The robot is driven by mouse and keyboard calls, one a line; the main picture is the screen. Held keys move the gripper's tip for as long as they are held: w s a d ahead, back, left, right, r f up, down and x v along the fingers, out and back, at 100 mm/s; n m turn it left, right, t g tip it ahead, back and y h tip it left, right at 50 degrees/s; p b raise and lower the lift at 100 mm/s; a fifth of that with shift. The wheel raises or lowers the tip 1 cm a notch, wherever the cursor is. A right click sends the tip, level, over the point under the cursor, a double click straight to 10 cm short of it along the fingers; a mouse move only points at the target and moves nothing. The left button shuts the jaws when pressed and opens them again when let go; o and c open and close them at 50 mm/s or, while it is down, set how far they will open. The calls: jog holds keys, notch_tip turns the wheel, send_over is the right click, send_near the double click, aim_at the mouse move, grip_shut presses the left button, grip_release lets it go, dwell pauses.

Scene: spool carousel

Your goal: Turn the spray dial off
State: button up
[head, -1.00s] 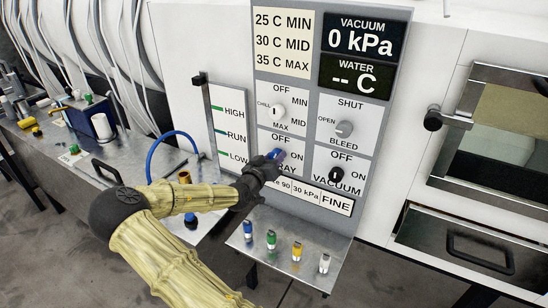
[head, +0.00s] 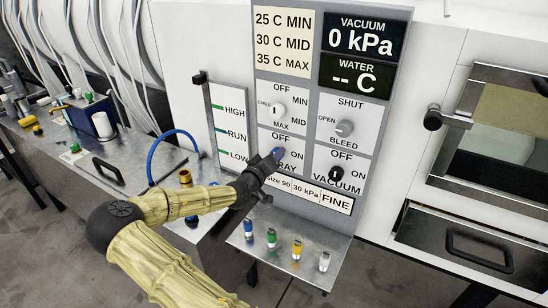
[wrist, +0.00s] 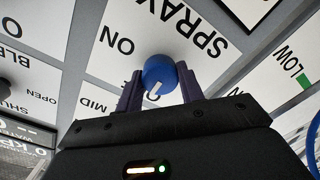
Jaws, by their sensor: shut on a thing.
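The spray dial (head: 279,153) is a blue round knob on the grey control panel (head: 312,110), with OFF above it, ON to its right and SPRAY below. In the wrist view the blue dial (wrist: 160,75) sits between the two dark purple fingers of my gripper (wrist: 160,85), which is shut on it. Its white mark shows near the bottom of the knob in that view, pointing down and slightly left. In the head view my gripper (head: 270,160) covers part of the SPRAY label.
The chill knob (head: 278,110), bleed knob (head: 344,129) and black vacuum knob (head: 336,174) surround the dial. A metal shelf (head: 270,262) with several coloured vials is below. A blue hose (head: 152,160) curves at the left.

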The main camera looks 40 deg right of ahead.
jog(key=o, duration=1)
jog(key=shift+a, duration=0.1)
jog(key=b+v, duration=0.2)
jog(key=v, duration=1.5)
jog(key=shift+a+b, duration=0.15)
jog(key=shift+b, duration=0.2)
